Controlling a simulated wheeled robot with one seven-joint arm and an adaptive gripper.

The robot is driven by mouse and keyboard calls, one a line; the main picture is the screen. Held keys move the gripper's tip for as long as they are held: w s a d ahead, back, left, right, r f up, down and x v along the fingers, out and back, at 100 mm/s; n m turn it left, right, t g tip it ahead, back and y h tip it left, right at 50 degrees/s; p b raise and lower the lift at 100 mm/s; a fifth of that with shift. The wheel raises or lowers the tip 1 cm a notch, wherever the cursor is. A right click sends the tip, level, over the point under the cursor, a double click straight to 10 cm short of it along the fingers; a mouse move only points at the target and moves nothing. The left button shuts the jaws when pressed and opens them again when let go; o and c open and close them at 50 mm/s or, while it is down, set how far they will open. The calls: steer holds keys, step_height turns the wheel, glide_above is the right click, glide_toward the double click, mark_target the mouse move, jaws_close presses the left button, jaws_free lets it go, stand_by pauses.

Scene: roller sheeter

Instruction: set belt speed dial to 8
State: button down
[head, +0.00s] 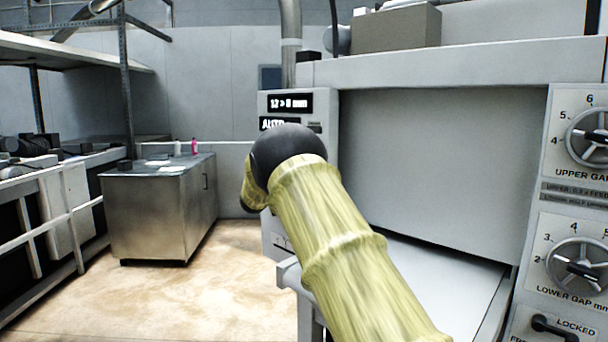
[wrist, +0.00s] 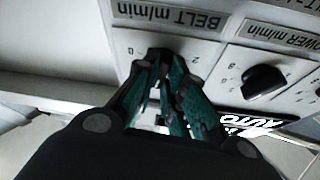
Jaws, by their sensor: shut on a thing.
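In the wrist view the panel is upside down. The plate marked "BELT m/min" (wrist: 188,20) sits beside a white dial face (wrist: 122,42) with a few numerals at its edge. My gripper (wrist: 160,62) has its teal fingers closed in at the middle of this face, shut on the belt speed dial. The fingers hide the knob, so I cannot read its pointer. In the head view my yellow-sleeved arm reaches toward the machine's left control column (head: 290,128), and my gripper and the belt dial are hidden behind it.
A second black knob (wrist: 262,80) stands close beside the belt dial. In the head view, a display (head: 290,103) reads "12 > 8 mm". The upper gap handwheel (head: 590,138) and lower gap handwheel (head: 578,265) are at right. A metal cabinet (head: 150,215) stands left, with open floor before it.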

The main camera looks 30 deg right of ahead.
steer(key=shift+w+d+r+m+g+y+b, duration=0.15)
steer(key=shift+m+g+y+b, duration=0.85)
steer(key=shift+m, duration=2.5)
steer(key=shift+r+m+g+y+b, duration=0.3)
steer(key=shift+m+g+y+b, duration=0.7)
steer(key=shift+m, duration=2.5)
steer(key=shift+w+d+r+m+g+y+b, duration=0.15)
steer(key=shift+m+g+y+b, duration=0.35)
steer(key=shift+m+g+b, duration=2)
steer(key=m+t+p, duration=0.1)
steer(key=m+t, duration=0.1)
steer(key=shift+s+r+t+p, duration=0.1)
steer(key=shift+t+p, duration=0.2)
steer(key=shift+t, duration=0.1)
steer(key=c, duration=1.5)
jaws_free()
steer(key=shift+a, duration=0.1)
steer(key=w+a, duration=0.2)
steer(key=a, duration=0.9)
steer(key=shift+a, duration=0.3)
